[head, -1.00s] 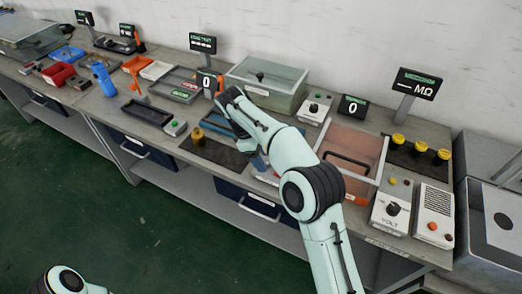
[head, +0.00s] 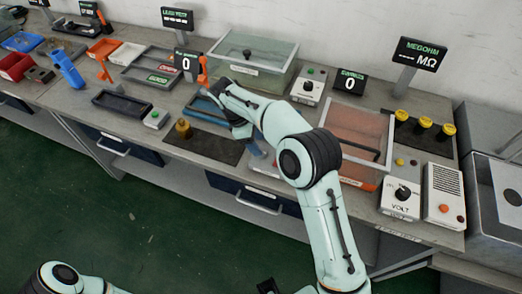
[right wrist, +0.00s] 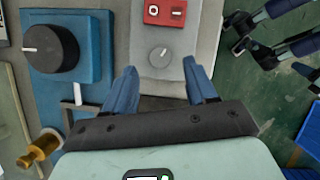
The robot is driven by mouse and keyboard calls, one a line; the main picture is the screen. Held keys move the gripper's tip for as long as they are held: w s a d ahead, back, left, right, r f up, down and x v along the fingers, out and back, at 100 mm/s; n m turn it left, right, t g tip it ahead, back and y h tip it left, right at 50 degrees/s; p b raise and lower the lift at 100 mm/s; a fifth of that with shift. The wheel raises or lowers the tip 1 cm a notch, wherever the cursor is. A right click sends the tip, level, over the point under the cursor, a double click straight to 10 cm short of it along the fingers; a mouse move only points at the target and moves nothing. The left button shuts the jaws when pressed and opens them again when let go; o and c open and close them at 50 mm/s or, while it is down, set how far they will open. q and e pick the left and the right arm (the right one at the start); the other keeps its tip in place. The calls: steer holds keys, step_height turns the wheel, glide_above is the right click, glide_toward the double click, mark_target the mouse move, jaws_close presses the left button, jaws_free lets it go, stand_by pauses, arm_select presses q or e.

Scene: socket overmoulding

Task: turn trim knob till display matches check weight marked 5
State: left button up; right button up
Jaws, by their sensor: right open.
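A small grey knob (right wrist: 160,57) sits on a light panel in the right wrist view, below a red patch (right wrist: 165,12) with white marks. My right gripper (right wrist: 161,72) is open and empty; its blue fingers stand either side of the knob's line, and contact cannot be told. In the head view my right arm hides the knob. A brass weight (head: 183,129) stands on a dark mat; it also shows in the right wrist view (right wrist: 40,150). Its marking is unreadable. Two displays, left (head: 186,64) and right (head: 349,85), read 0. A dark part, perhaps my left gripper, shows at the bottom edge.
A blue box with a larger black knob (right wrist: 50,48) is beside the grey knob's panel. A clear lidded case (head: 257,65), a reddish bin (head: 350,125) and a VOLT box (head: 400,200) stand around my right arm.

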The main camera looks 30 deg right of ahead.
mark_target(263, 151)
arm_select(q)
steer(key=shift+s+f, duration=0.1)
steer(key=shift+f, duration=0.3)
arm_select(e)
steer(key=shift+x, duration=2)
steer(key=c, duration=1)
steer(key=shift+r+m, duration=0.15)
steer(key=shift+m, duration=0.15)
steer(key=m+p, duration=0.1)
steer(key=p, duration=0.1)
steer(key=m+g+y+p, duration=0.1)
steer(key=m+p, duration=0.1)
steer(key=shift+w+d+r, duration=0.1)
steer(key=shift+w, duration=0.1)
arm_select(q)
steer(key=w+r+p, duration=0.2)
steer(key=w+r, duration=0.2)
steer(key=r, duration=0.3)
steer(key=shift+w+r+t, duration=0.25)
steer(key=shift+r+t, duration=0.05)
steer(key=shift+r, duration=0.1)
arm_select(e)
steer(key=shift+f+m+y, duration=0.2)
steer(key=shift+m+y, duration=0.2)
steer(key=shift+m, duration=0.9)
steer(key=o, duration=1)
